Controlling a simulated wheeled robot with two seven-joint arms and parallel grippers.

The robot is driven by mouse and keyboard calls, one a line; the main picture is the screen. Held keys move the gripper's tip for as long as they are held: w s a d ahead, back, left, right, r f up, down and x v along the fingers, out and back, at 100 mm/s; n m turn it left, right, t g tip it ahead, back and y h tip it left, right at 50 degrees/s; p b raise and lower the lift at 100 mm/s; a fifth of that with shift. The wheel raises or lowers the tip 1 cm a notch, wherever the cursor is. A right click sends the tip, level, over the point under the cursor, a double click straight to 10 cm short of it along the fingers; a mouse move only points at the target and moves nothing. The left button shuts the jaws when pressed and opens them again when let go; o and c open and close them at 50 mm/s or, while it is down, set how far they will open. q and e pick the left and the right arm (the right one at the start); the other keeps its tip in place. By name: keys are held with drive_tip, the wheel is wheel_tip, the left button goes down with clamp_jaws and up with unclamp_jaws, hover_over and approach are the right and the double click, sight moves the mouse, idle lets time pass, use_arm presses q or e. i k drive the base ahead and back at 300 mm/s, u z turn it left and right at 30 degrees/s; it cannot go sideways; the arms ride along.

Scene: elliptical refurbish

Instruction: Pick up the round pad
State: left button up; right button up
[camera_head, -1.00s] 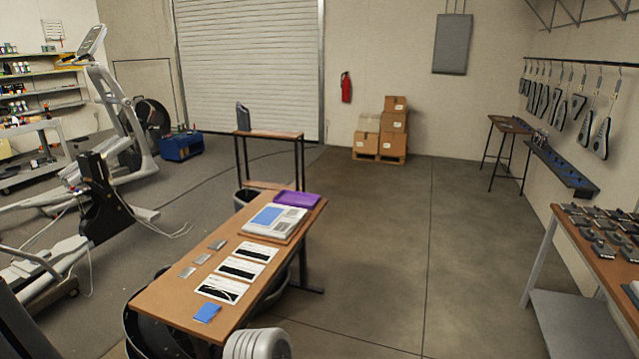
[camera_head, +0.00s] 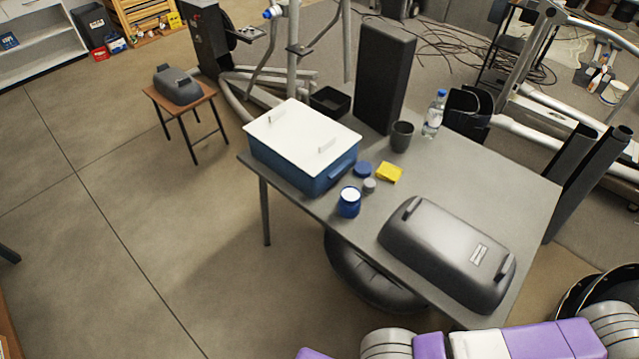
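A grey table (camera_head: 464,168) stands in the middle of the view. On it, near its front edge, lie a flat blue disc (camera_head: 362,169) and a small grey round piece (camera_head: 369,186). I cannot tell which of these, if either, is the round pad. A blue jar with a white top or contents (camera_head: 348,201) stands beside them, and a yellow sponge-like block (camera_head: 389,172) lies to their right. Neither of my grippers shows; only purple, white and grey arm parts cross the bottom right.
A blue bin with a white lid (camera_head: 302,141) stands at the table's left end, and a large dark grey cover (camera_head: 446,252) at the front right. A dark cup (camera_head: 401,136), a water bottle (camera_head: 434,114) and a tall black box (camera_head: 382,78) stand behind. Floor at left is open.

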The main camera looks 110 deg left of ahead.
sight(369, 185)
drive_tip(key=u, duration=3.95)
